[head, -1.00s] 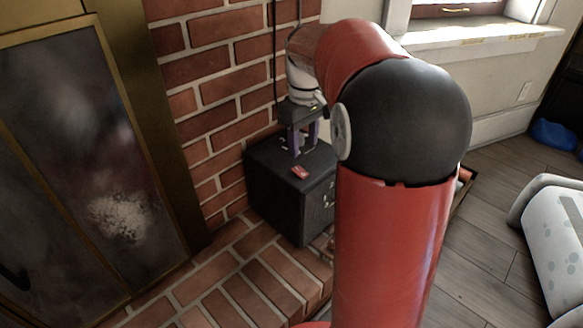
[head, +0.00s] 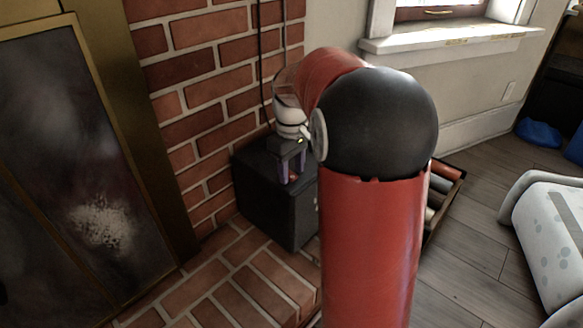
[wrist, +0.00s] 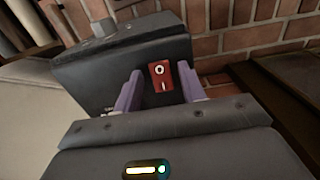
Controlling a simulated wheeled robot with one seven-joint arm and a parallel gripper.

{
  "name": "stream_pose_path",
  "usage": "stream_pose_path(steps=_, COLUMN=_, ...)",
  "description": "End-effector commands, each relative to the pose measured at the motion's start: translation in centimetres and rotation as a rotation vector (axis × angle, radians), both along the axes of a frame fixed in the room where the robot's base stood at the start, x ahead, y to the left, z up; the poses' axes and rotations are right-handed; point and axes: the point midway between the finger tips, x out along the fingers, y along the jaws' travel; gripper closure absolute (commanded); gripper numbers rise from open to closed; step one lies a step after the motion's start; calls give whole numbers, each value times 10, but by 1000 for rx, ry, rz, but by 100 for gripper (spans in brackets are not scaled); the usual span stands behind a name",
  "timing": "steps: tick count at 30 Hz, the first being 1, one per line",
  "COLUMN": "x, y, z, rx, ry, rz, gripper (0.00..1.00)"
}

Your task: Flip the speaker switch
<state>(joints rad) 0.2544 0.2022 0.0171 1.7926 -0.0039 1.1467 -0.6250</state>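The speaker (head: 268,208) is a black box standing on the brick hearth against the brick wall. In the wrist view its dark body (wrist: 85,75) lies beyond my fingers. The speaker switch (wrist: 160,76) is a small red rocker with a white circle and line, on the speaker's top face. My gripper (head: 291,174) is over the speaker's top, pointing down. In the wrist view its two purple fingers are apart, one on each side of the switch, with nothing held. I cannot tell whether the fingertips touch the switch or the speaker.
A brass-framed fireplace door (head: 75,170) is on the left. Black cables (head: 262,60) run down the brick wall behind my gripper. A crate of rolled items (head: 446,190) sits on the floor right of my arm. A white spotted object (head: 550,235) lies farther right.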

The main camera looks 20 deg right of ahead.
Motion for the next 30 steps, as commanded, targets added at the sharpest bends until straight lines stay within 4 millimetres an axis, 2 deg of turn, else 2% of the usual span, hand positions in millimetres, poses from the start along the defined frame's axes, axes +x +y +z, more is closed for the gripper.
stream_pose_path(steps=1, x=0, y=0, z=0, rx=0, ry=0, rz=0, gripper=66)
stream_pose_path(steps=9, x=0, y=0, z=0, rx=0, ry=0, rz=0, gripper=99)
stream_pose_path(steps=19, x=4, y=2, z=9, rx=-38, ry=106, rz=3, gripper=99)
stream_pose_path(steps=30, x=9, y=4, z=5, rx=-115, ry=287, rz=2, gripper=99)
